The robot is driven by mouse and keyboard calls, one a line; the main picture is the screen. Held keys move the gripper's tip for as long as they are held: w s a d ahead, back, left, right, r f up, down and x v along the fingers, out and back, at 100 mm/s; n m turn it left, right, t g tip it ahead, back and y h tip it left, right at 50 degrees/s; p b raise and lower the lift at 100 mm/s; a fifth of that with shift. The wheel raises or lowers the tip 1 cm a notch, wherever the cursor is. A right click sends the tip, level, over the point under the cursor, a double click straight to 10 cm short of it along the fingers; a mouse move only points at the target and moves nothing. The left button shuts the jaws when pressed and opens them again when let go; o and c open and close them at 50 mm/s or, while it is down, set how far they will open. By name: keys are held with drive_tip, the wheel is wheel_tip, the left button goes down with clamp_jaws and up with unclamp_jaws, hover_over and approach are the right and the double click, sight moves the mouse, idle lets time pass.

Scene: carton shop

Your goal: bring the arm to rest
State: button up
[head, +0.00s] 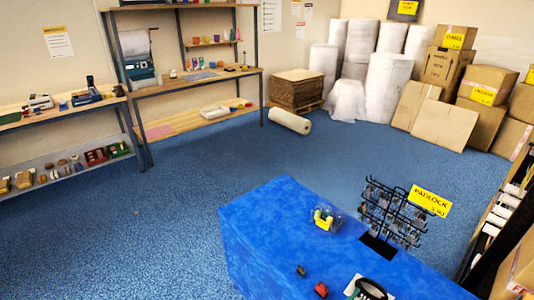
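My gripper and arm do not show clearly in the head view, so I cannot see how the arm is posed or whether it holds anything. A blue-covered table (262,222) stands in the lower middle of the head view, close in front of me.
On the table are a clear container with yellow items (326,218), a padlock rack (392,212), small dark and red items (320,289) and a black ring-shaped thing (371,285). Shelves (195,78) stand at the left, cartons (445,68) at back right. Blue floor (150,225) is clear.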

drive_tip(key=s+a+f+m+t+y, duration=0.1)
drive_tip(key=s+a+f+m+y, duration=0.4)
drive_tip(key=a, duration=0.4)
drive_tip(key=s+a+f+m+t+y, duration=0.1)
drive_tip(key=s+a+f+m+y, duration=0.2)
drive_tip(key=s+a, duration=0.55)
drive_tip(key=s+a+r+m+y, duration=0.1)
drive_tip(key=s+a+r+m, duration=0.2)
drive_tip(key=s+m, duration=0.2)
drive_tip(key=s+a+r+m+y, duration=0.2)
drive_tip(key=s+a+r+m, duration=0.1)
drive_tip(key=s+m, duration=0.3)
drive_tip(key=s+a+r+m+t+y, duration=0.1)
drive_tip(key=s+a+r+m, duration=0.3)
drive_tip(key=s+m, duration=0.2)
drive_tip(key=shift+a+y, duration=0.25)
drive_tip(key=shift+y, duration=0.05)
